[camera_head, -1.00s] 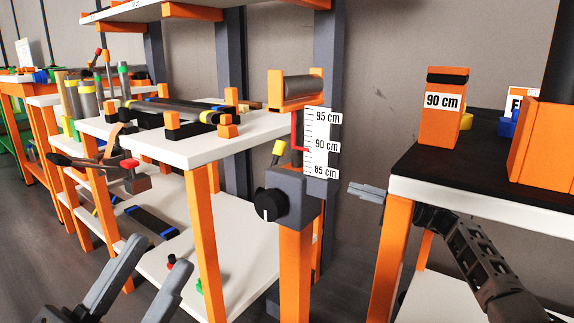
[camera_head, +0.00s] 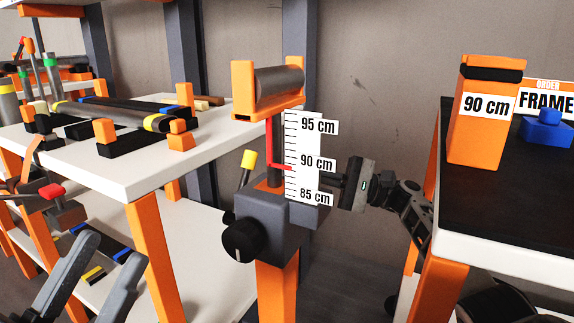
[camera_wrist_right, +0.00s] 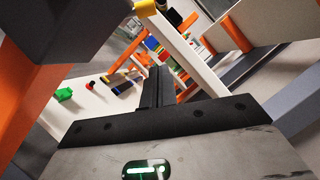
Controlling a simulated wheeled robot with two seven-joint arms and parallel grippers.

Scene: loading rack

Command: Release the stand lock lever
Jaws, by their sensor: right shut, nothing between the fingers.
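The stand (camera_head: 275,215) has a grey clamp block on an orange post, with a black round knob (camera_head: 241,241) on its front. The lock lever (camera_head: 249,160), with a yellow tip, rises tilted from the block's left side. Its yellow tip also shows at the top of the right wrist view (camera_wrist_right: 145,8). A red pointer (camera_head: 280,166) reads slightly below 90 cm on the white scale (camera_head: 303,150). My right gripper (camera_head: 330,180) is just right of the scale, its tips partly hidden; its fingers are together and empty in the wrist view (camera_wrist_right: 156,88). My left gripper (camera_head: 95,262) is open, low at the left.
An orange cradle with a grey roller (camera_head: 280,82) tops the stand. A white-topped table (camera_head: 150,165) with bars and blocks is at the left. A black-topped table (camera_head: 500,200) at the right holds an orange 90 cm block (camera_head: 485,110). A gap separates the tables.

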